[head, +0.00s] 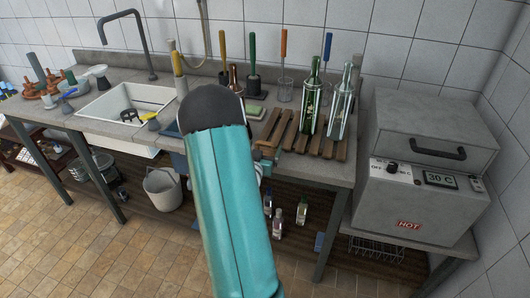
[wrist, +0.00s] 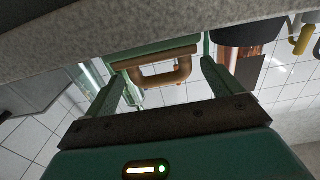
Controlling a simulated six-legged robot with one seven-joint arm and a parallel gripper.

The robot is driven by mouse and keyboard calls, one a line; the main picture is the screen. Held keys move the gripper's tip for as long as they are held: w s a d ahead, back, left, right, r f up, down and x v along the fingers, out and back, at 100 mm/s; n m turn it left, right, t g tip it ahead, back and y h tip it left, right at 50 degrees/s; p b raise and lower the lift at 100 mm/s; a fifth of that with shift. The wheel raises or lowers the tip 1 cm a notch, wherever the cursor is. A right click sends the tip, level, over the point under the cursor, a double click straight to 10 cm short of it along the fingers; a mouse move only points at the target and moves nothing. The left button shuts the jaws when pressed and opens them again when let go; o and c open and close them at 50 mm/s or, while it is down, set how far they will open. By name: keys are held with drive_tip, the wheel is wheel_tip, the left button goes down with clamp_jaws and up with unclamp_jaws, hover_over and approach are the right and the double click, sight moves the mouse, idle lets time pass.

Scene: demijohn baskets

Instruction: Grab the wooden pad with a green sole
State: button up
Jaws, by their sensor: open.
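In the wrist view, which looks upside down, a pad with a brown wooden grip (wrist: 180,72) and a green slab (wrist: 152,53) sits against the grey worktop. My gripper (wrist: 162,80) is open, with one green finger on each side of the grip. Nothing is clamped; I cannot tell whether a finger touches it.
A green sponge-like block (head: 256,112) lies behind, near a brown bottle (head: 237,78). A wooden slatted rack (head: 329,147) with a green bottle (head: 311,100) and a clear bottle (head: 343,102) stands right. A sink (head: 122,106) is left and a grey heater box (head: 415,210) far right.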

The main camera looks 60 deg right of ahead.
drive_tip(key=shift+w+d, duration=0.2)
drive_tip(key=shift+d, duration=0.85)
drive_tip(key=shift+c, duration=0.2)
drive_tip(key=c, duration=1)
